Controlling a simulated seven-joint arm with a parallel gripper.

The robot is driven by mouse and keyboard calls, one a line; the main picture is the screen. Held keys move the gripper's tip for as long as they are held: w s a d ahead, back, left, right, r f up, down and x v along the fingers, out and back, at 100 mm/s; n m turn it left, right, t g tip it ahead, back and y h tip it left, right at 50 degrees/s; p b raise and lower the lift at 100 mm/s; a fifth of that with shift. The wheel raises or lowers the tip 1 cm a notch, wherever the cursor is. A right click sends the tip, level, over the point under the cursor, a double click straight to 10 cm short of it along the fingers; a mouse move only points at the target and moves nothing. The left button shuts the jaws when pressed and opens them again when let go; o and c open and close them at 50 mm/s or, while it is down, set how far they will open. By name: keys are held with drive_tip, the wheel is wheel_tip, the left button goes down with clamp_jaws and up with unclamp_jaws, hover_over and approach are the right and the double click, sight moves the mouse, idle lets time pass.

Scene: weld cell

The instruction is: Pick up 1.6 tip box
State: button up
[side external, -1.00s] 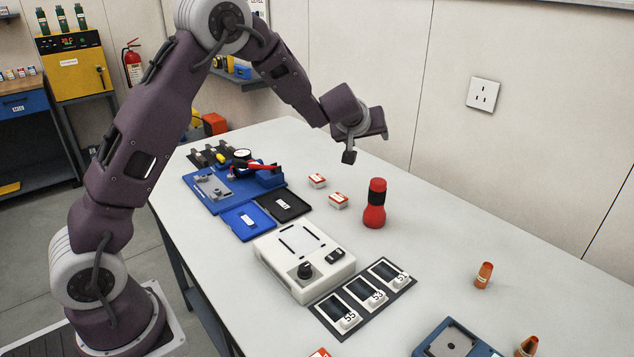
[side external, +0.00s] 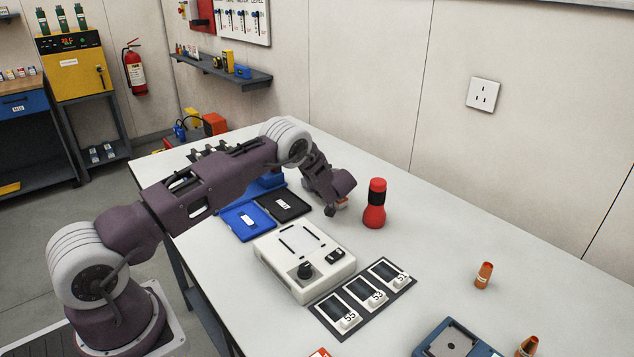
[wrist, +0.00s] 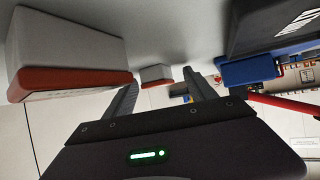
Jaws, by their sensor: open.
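In the wrist view my gripper (wrist: 160,79) is open, with nothing held between the fingers. A white box with a red lid (wrist: 68,45) is large and close at the left, outside the fingers. A second, smaller-looking white and red box (wrist: 157,74) shows farther off, in the gap between the fingertips. I cannot read which is 1.6.
A red and black torch-like bottle (side external: 375,205) stands just right of my gripper. A black tray (side external: 292,208) and blue tray (side external: 236,228) lie to the left. A white device (side external: 290,275) stands in front. The table right of the bottle is mostly clear.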

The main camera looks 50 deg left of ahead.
clamp_jaws()
